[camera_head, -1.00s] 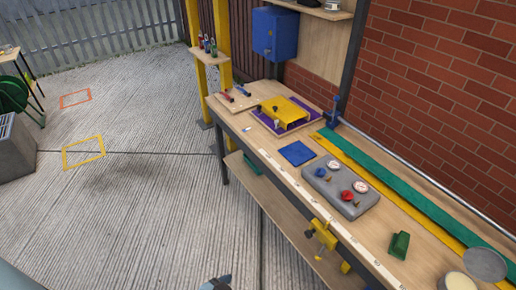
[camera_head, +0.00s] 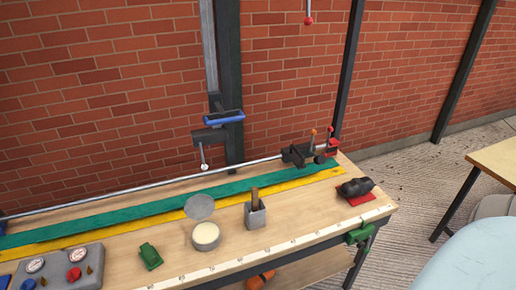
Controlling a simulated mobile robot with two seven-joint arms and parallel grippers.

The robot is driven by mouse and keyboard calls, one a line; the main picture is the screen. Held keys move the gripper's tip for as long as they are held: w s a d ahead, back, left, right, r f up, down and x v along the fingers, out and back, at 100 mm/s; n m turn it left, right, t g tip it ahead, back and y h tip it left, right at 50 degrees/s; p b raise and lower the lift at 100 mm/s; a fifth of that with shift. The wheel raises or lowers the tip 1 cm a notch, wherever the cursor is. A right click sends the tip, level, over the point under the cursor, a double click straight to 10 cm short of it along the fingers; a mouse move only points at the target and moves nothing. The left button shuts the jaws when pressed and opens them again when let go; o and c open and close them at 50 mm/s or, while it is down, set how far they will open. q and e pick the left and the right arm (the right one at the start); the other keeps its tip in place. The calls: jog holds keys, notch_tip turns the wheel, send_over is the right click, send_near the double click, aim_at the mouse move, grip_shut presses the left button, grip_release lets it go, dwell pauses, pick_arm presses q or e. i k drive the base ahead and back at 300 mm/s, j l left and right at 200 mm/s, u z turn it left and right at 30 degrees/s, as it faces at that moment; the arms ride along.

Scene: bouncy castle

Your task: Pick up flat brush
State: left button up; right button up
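A wooden handle (camera_head: 255,197) stands upright in a small grey square holder (camera_head: 255,216) on the workbench. It may be the flat brush, but its lower end is hidden inside the holder, so I cannot tell for sure. An open round tin (camera_head: 206,236) with pale cream contents stands to the left of the holder. Its grey round lid (camera_head: 199,206) is behind it. Neither of my grippers shows in this view.
The workbench (camera_head: 305,227) runs along a brick wall. A green block (camera_head: 150,256), a grey gauge box (camera_head: 58,271) and a black object on a red pad (camera_head: 356,188) are on it. Green and yellow strips lie behind. Another table (camera_head: 500,158) stands at right.

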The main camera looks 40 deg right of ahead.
aim_at(254, 189)
jog(key=k+z, duration=0.1)
jog(key=z, duration=1.05)
